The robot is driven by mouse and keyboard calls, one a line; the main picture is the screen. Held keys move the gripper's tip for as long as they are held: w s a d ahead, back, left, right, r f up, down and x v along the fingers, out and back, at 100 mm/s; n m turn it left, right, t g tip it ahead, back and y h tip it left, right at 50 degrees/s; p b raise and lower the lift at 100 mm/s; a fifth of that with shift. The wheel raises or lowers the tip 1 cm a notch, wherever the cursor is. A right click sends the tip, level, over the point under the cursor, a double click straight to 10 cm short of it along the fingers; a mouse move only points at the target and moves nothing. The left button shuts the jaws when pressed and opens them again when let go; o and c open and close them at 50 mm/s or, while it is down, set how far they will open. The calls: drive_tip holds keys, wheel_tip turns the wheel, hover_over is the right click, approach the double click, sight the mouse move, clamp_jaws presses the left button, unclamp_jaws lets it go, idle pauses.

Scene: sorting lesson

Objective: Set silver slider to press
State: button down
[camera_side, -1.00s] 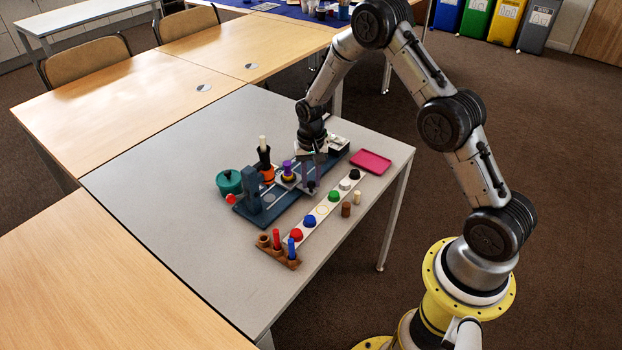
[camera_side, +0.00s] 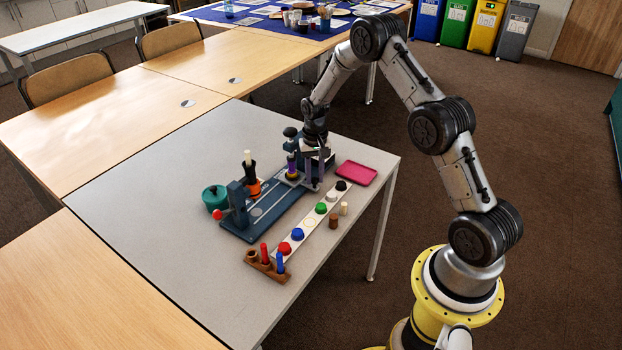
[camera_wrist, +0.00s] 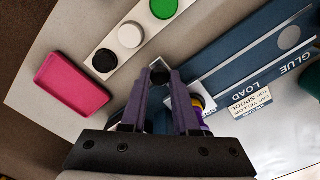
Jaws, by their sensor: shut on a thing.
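The silver slider (camera_side: 289,179) sits on the dark blue rail base (camera_side: 262,213) in the side view, carrying a purple spool (camera_side: 292,162). In the wrist view the spool shows partly, purple and yellow, behind my right finger. My gripper (camera_side: 316,184) points down at the near side of the slider. In the wrist view my gripper (camera_wrist: 160,78) is shut on a small dark upright piece, apparently the slider's handle; the fingers hide most of it. The base (camera_wrist: 215,85) carries the words LOAD and GLUE there, with LOAD nearer the gripper. No PRESS label is readable.
A blue upright frame (camera_side: 238,203) with a red knob stands at the base's left end, near a teal pot (camera_side: 214,198). A white strip (camera_side: 309,226) of coloured buttons runs along the near side. A pink tray (camera_side: 357,174) lies right. A brown peg holder (camera_side: 266,268) stands in front.

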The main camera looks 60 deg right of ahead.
drive_tip(key=shift+d, duration=0.3)
drive_tip(key=c, duration=0.8)
unclamp_jaws()
drive_tip(key=shift+o, duration=0.7)
drive_tip(key=shift+a, duration=0.1)
wheel_tip(320, 180, up, 14)
drive_tip(key=shift+f, duration=0.1)
